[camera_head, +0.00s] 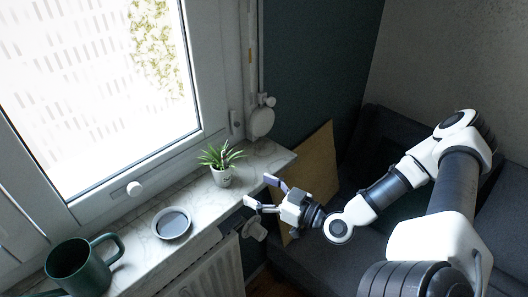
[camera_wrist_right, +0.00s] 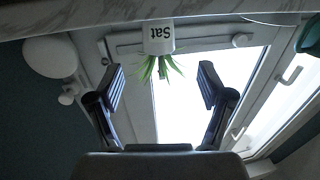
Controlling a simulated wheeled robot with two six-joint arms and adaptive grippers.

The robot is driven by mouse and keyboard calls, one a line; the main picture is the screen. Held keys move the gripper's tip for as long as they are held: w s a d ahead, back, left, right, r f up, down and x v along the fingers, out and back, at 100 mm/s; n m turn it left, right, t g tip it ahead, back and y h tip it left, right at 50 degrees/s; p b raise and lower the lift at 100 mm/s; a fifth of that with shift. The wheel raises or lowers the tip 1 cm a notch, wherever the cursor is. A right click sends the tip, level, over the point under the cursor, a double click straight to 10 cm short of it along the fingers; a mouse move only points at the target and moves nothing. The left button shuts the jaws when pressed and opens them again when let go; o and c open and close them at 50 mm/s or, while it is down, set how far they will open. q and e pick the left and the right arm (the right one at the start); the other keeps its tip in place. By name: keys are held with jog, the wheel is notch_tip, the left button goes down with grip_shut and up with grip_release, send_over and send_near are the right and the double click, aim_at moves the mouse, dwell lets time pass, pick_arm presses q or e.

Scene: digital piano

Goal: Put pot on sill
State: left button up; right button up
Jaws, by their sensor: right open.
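A small white pot (camera_head: 222,177) with a spiky green plant (camera_head: 220,155) stands upright on the marble window sill (camera_head: 135,247), near its right end. In the right wrist view the pot (camera_wrist_right: 158,40) appears upside down, with lettering that reads "Sat", and the sill (camera_wrist_right: 110,14) runs along the top. My right gripper (camera_head: 263,192) is open and empty at the front edge of the sill, to the right of the pot and apart from it. In the wrist view the pot lies beyond the gap between the two fingers (camera_wrist_right: 161,82). My left gripper is not in view.
The window stands behind. A radiator (camera_head: 215,275) is below, with a brown board (camera_head: 312,165) and dark sofa (camera_head: 385,150) to the right.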

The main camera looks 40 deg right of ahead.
jog(key=s+a+f+m+g, duration=0.1)
jog(key=s+a+f+g, duration=0.25)
jog(key=f+g, duration=0.35)
jog(key=s+a+f+g, duration=0.2)
jog(key=a+f+g, duration=0.25)
jog(key=f, duration=0.45)
jog(key=s+a+f+m+g+h, duration=0.2)
jog(key=s+f+g+h, duration=0.2)
jog(key=s+f, duration=0.3)
jog(key=s+g, duration=0.1)
jog(key=s, duration=0.4)
jog(key=shift+s+a+f+g+h, duration=0.15)
jog(key=shift+f+g+h, duration=0.1)
jog(key=shift+g+h, duration=0.1)
jog(key=shift+a, duration=0.1)
